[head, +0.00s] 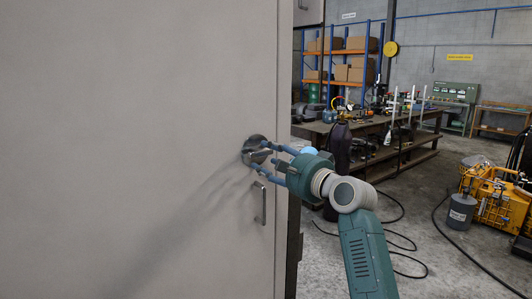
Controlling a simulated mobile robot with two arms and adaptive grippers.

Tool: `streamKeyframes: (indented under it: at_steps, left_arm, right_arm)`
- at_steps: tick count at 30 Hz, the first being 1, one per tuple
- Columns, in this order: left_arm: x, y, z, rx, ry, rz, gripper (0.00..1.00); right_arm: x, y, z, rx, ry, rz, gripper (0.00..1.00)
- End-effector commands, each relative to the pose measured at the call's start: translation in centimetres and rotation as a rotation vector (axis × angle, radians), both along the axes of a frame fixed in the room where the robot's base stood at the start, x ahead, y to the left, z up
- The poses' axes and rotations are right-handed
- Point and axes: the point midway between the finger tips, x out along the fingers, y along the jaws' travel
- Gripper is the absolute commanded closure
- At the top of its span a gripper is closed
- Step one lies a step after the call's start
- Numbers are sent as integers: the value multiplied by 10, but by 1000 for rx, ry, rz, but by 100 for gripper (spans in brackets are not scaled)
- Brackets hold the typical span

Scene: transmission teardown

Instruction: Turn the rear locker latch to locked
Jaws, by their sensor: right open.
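The grey locker door (130,120) fills the left half of the head view. Its latch (251,150), a round metal disc with a knob, sits near the door's right edge. My right gripper (262,156) is at the latch, with its blue-grey fingers spread open, one above the other. The upper fingertip is close to the knob and the lower one is just below it. I cannot tell whether they touch it. The knob's turn position is partly hidden by the fingers. My left gripper is not in view.
A vertical door handle (260,203) is just below the latch, close to the lower finger. To the right are a workbench (400,155) with tools, shelving with boxes (345,62), a yellow machine (490,200) and a grey canister (461,212). A black cable (405,240) lies on the floor.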

Motion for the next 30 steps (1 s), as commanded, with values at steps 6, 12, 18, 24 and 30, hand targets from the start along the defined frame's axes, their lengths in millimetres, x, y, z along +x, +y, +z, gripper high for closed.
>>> streamKeyframes:
  at_steps: [6,12,18,24,30]
  left_arm:
    - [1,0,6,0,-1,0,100]
    - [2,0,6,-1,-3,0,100]
    - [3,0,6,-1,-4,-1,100]
    - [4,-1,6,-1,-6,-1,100]
    - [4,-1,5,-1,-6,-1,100]
  right_arm:
    - [13,10,0,0,0,0,54]
    - [14,10,-1,-1,-1,0,54]
    - [14,10,-1,-1,-1,-1,78]
    - [14,10,-1,-1,0,-1,100]
    - [14,10,-2,-20,-11,-1,100]
